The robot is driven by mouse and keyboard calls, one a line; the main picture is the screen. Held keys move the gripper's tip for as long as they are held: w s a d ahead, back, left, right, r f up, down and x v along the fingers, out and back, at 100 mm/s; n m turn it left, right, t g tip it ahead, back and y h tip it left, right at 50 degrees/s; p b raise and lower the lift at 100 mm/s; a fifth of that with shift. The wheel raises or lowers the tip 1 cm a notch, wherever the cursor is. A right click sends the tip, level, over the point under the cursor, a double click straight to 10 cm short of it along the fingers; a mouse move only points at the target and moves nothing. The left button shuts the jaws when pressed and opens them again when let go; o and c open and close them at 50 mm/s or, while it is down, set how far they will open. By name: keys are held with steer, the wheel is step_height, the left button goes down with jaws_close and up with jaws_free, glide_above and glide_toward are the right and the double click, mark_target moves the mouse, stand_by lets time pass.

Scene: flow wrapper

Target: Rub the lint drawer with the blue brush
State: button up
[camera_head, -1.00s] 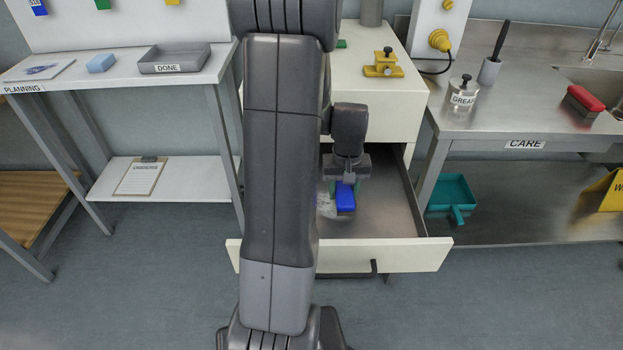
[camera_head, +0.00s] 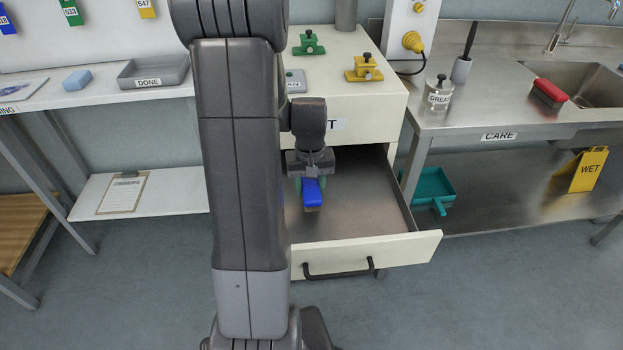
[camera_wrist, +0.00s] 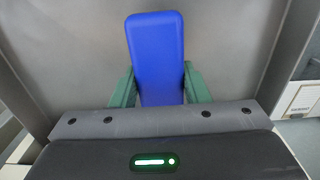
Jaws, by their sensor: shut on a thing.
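The lint drawer (camera_head: 365,215) is pulled open below a cream cabinet top, its grey floor partly hidden by my arm in the head view. My gripper (camera_head: 312,184) is inside the drawer opening, shut on the blue brush (camera_head: 312,194). The brush's blue back faces up, with a tan lower edge at its near end. In the wrist view the brush (camera_wrist: 156,55) stands between the green fingers of my gripper (camera_wrist: 159,88), above the grey drawer floor (camera_wrist: 225,50). I cannot tell whether the bristles touch the floor. No lint shows on the visible floor.
Green (camera_head: 308,44) and yellow (camera_head: 364,68) fixtures sit on the cabinet top. The steel care bench (camera_head: 500,110) stands right, with a teal dustpan (camera_head: 432,187) and yellow wet sign (camera_head: 588,170) below. A white table with a grey tray (camera_head: 150,72) stands left.

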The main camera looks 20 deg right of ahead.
steer(key=shift+r+p, duration=1.65)
steer(key=shift+r, duration=0.75)
